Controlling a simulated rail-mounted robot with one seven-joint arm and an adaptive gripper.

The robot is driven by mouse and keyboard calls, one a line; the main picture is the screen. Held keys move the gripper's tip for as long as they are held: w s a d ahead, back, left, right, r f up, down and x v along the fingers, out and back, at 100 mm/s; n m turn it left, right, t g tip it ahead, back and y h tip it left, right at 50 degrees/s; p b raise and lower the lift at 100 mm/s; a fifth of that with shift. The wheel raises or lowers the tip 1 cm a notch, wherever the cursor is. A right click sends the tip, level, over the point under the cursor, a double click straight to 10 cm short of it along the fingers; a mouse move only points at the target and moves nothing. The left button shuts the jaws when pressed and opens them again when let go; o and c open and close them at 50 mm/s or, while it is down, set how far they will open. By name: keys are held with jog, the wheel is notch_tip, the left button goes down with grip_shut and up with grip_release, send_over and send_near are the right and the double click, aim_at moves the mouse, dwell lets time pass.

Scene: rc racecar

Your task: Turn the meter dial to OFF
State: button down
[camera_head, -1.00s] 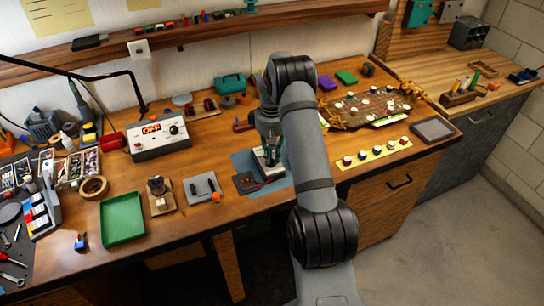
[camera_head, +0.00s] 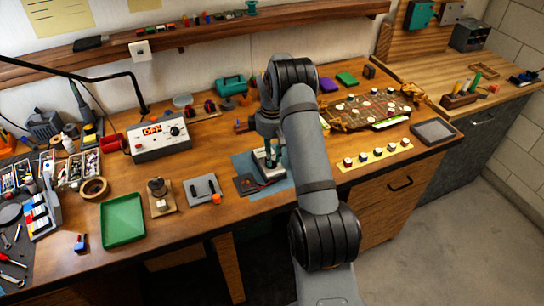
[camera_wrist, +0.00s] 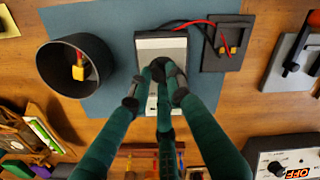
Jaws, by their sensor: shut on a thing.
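The meter (camera_head: 274,175) lies on a blue mat (camera_head: 284,187), a pale box with a grey screen; it also shows in the wrist view (camera_wrist: 160,43). My gripper (camera_head: 270,160) is over the meter, pointing down. In the wrist view its dark green fingers (camera_wrist: 166,82) converge at the meter's middle, just below the screen, and are shut on the dial. The fingers hide the dial, so its setting cannot be read. Red and black leads run from the meter to a yellow connector (camera_wrist: 233,48) on a black pad.
In the wrist view a black cup (camera_wrist: 52,62) with a yellow plug inside stands close beside the meter. A boxed unit (camera_head: 160,142) reading OFF stands at the back left. A grey plate with a tool (camera_head: 203,188) and a green tray (camera_head: 122,219) lie left of the mat.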

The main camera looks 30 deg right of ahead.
jog(key=c, duration=1.7)
grip_release()
jog(key=shift+o, duration=0.6)
jog(key=shift+r, duration=0.1)
notch_tip(320, 180, up, 12)
jog(key=shift+f, duration=0.2)
notch_tip(320, 180, down, 12)
jog(key=shift+r, duration=0.1)
